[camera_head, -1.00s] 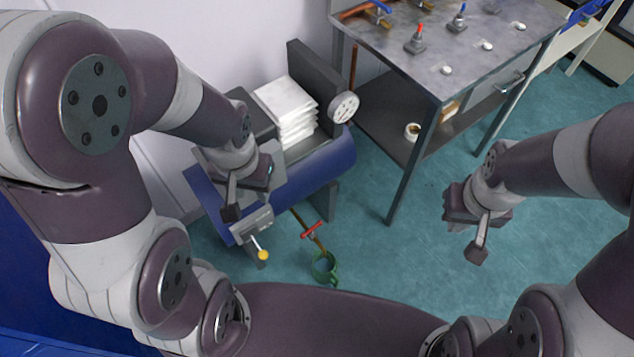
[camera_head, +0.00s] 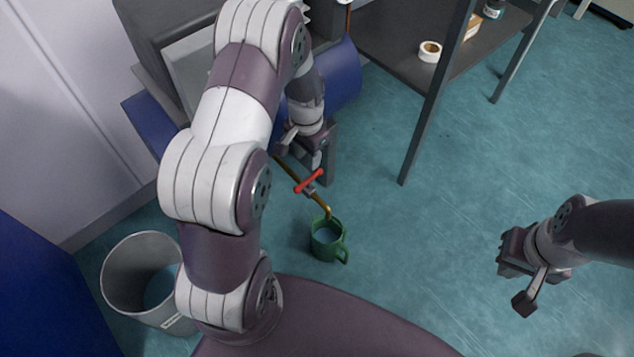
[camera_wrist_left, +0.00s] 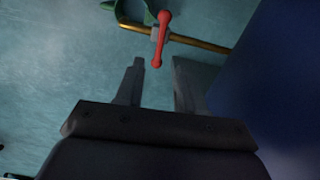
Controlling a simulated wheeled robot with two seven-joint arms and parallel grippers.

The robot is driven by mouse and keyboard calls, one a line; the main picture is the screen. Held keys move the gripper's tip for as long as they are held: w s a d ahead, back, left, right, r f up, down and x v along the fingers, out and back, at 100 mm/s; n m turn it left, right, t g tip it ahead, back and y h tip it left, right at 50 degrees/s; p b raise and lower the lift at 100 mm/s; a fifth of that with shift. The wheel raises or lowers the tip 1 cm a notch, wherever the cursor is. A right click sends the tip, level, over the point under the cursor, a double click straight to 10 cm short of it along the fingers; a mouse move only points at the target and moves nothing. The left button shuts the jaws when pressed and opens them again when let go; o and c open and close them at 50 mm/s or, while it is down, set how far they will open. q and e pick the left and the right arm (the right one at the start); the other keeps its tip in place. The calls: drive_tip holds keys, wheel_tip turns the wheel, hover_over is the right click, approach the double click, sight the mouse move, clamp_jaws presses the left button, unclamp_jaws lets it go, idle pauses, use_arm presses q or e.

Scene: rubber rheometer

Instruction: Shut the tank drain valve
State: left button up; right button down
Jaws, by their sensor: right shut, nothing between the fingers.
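The drain valve's red handle (camera_head: 309,181) sits on a thin brass pipe (camera_head: 287,163) that comes out low from the blue tank (camera_head: 341,76). The handle lies across the pipe. A green mug (camera_head: 327,239) stands on the floor under the pipe's bent end. My left gripper (camera_head: 316,160) is just above the handle in the head view. In the left wrist view, my left gripper (camera_wrist_left: 158,85) is open, and the red handle (camera_wrist_left: 161,40) lies just beyond the fingertips, between their lines. My right gripper (camera_head: 522,305) is shut and empty, far off to the right.
A grey bin (camera_head: 140,278) stands on the floor at the lower left. A dark metal table leg (camera_head: 436,95) and a lower shelf with a tape roll (camera_head: 430,51) are right of the tank. The floor between the mug and my right gripper is clear.

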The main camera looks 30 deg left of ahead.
sight(308, 179)
use_arm(q)
wheel_tip(308, 179, down, 11)
drive_tip(key=b, duration=0.5)
clamp_jaws()
